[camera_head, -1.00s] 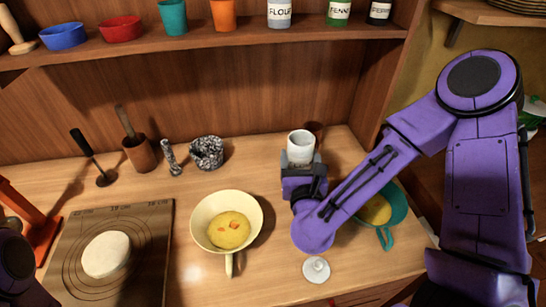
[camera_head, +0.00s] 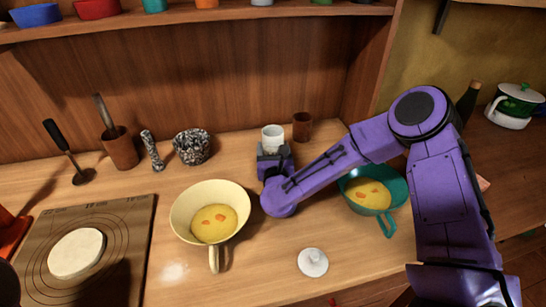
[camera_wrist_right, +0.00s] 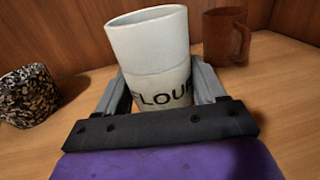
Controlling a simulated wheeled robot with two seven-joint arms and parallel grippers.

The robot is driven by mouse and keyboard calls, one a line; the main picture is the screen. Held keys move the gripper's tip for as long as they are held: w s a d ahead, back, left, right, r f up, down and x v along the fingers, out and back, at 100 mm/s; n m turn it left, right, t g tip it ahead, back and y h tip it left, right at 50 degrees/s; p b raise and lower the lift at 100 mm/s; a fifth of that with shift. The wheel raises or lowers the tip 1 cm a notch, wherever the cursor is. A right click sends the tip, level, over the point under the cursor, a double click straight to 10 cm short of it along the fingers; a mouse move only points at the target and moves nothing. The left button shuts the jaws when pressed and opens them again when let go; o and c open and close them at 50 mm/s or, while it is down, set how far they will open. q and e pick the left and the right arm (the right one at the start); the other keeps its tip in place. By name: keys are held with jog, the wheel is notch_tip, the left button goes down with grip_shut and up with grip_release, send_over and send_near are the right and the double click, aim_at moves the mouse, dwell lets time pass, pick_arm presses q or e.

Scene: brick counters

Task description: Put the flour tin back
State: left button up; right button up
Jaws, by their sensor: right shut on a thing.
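The white flour tin (camera_head: 272,138) is upright in my right gripper (camera_head: 274,155), over the back of the counter. In the right wrist view the tin (camera_wrist_right: 150,45) shows part of its dark "FLOUR" label and an open-looking rim. The gripper fingers (camera_wrist_right: 165,95) are shut on its two sides. I cannot tell whether its base touches the counter. A white lid-like disc with a knob (camera_head: 312,262) lies on the counter in front. My left gripper is out of view.
A brown mug (camera_head: 302,126) stands just right of the tin, and a speckled pot (camera_head: 192,147) to the left. A cream pan (camera_head: 181,221) and teal pan (camera_head: 398,196) stand nearer. The shelf (camera_head: 230,13) runs above; only the bottoms of its items show.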

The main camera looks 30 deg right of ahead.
jog(key=shift+w+f, duration=0.2)
jog(key=shift+f, duration=0.15)
jog(key=shift+s+f, duration=0.15)
jog(key=shift+s, duration=0.05)
jog(key=o, duration=1.3)
jog(key=shift+w, duration=0.1)
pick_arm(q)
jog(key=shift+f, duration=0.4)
pick_arm(e)
jog(key=shift+r+p, duration=0.3)
jog(key=shift+r, duration=0.05)
jog(key=b+v, duration=0.3)
jog(key=v, duration=0.8)
jog(key=shift+s+a+f, duration=0.15)
jog(key=shift+s+a, duration=0.05)
jog(key=shift+s, duration=0.1)
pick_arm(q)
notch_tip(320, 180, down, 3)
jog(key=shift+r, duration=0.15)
pick_arm(e)
jog(key=shift+s, duration=0.2)
